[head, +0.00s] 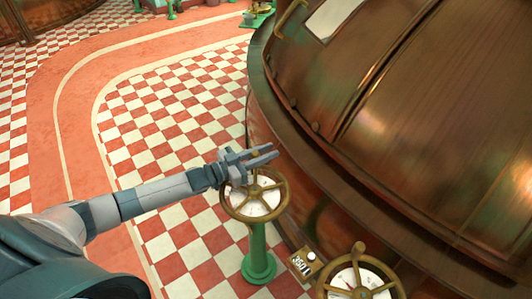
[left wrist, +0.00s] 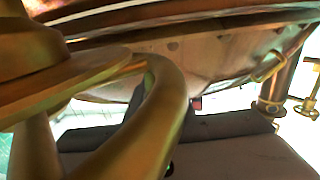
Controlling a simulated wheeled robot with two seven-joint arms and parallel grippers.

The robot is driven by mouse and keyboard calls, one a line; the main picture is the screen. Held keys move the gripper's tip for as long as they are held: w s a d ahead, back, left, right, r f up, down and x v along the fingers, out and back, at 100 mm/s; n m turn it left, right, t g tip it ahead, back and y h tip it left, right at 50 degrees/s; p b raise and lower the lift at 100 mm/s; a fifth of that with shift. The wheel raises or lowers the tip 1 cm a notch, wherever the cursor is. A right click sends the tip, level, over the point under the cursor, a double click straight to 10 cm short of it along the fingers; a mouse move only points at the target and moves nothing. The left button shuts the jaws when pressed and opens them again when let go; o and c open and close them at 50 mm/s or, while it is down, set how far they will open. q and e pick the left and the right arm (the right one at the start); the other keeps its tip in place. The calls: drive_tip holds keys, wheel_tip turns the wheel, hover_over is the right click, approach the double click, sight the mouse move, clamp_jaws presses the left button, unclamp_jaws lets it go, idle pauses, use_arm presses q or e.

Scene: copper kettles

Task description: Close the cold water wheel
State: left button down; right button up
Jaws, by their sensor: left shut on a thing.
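A brass handwheel (head: 281,199) with a pale dial under its spokes stands on a green pedestal (head: 258,262) beside the big copper kettle. A second brass handwheel (head: 394,284) over a white dial is at the bottom edge of the head view. I cannot read which one is marked cold water. My left gripper (head: 257,156) is at the far side of the first wheel, shut on its upright knob or rim. In the left wrist view, the brass wheel (left wrist: 165,105) curves large and close across the dark gripper fingers (left wrist: 220,127). My right gripper is not in view.
The copper kettle (head: 440,100) with its dark lower rim fills the right side, close to the wheels. A small number plate (head: 302,262) sits between the wheels. The red and white checked floor (head: 170,120) to the left is clear.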

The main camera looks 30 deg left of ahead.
use_arm(q)
drive_tip(key=c, duration=1.8)
unclamp_jaws()
drive_tip(key=shift+s+d+f, duration=0.25)
drive_tip(key=shift+d, duration=0.15)
drive_tip(key=shift+c, duration=0.2)
drive_tip(key=shift+o, duration=1.4)
drive_tip(key=shift+r, duration=0.2)
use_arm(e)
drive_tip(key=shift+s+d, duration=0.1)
use_arm(q)
drive_tip(key=shift+a, duration=0.15)
drive_tip(key=v, duration=1.7)
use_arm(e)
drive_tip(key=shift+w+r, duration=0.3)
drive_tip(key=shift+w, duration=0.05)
use_arm(q)
drive_tip(key=shift+s+a, duration=0.1)
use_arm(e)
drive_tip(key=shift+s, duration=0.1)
